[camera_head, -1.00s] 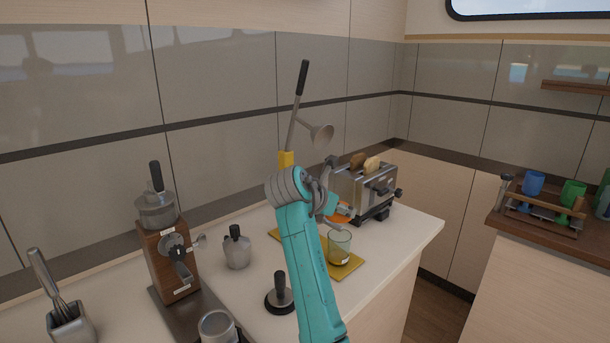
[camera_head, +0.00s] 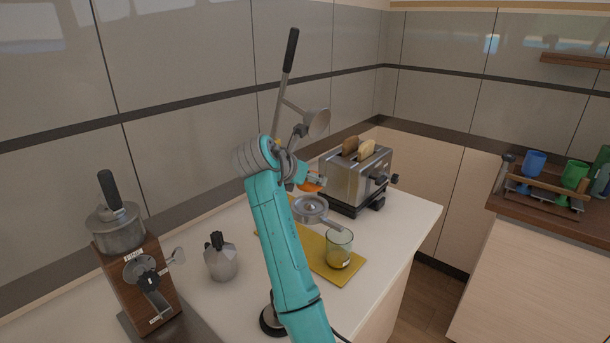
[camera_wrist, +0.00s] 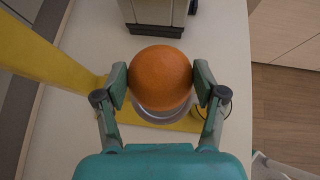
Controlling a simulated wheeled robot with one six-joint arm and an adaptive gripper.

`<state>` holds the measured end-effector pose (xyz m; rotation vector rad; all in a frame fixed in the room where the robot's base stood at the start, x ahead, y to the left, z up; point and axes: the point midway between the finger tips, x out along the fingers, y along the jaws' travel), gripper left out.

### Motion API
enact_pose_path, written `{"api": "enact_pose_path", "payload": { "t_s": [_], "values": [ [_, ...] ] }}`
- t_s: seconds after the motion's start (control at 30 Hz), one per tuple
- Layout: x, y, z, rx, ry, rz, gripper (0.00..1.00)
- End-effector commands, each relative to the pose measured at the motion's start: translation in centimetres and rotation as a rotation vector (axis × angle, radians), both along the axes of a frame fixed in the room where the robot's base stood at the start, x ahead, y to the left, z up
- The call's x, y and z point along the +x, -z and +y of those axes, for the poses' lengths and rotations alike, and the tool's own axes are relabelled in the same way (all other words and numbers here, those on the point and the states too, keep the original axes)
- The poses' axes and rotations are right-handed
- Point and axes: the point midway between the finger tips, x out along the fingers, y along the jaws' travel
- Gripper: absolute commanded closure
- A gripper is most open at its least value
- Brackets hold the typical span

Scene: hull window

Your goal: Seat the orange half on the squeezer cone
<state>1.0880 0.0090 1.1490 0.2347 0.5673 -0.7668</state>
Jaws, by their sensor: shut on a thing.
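My gripper (camera_wrist: 160,86) is shut on the orange half (camera_wrist: 161,75), with one finger on each side of its rounded peel. In the head view the orange half (camera_head: 311,186) shows as a small orange patch above the squeezer bowl (camera_head: 310,209). The bowl's grey rim also shows past the orange in the wrist view (camera_wrist: 163,119). The orange hides most of the bowl and the cone there, so I cannot tell how well they line up. The squeezer's raised lever (camera_head: 290,50) and press bell (camera_head: 318,121) stand above. My arm hides much of the squeezer's column.
A glass (camera_head: 339,249) stands on the yellow base (camera_head: 350,272) below the bowl. A toaster with bread (camera_head: 357,182) is close behind to the right. The counter's front right is clear.

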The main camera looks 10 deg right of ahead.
Motion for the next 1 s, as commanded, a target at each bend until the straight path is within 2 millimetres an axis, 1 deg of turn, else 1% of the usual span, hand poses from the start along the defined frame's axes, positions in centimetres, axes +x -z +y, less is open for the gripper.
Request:
{"api": "enact_pose_path", "payload": {
  "t_s": [0.47,0.67,1.0],
  "values": [
    [0.0,0.3,0.0,0.0,0.0,0.0,0.72],
    [0.0,1.2,0.0,0.0,0.0,0.0,0.72],
    [0.0,3.4,0.0,0.0,0.0,0.0,0.72]
  ]
}}
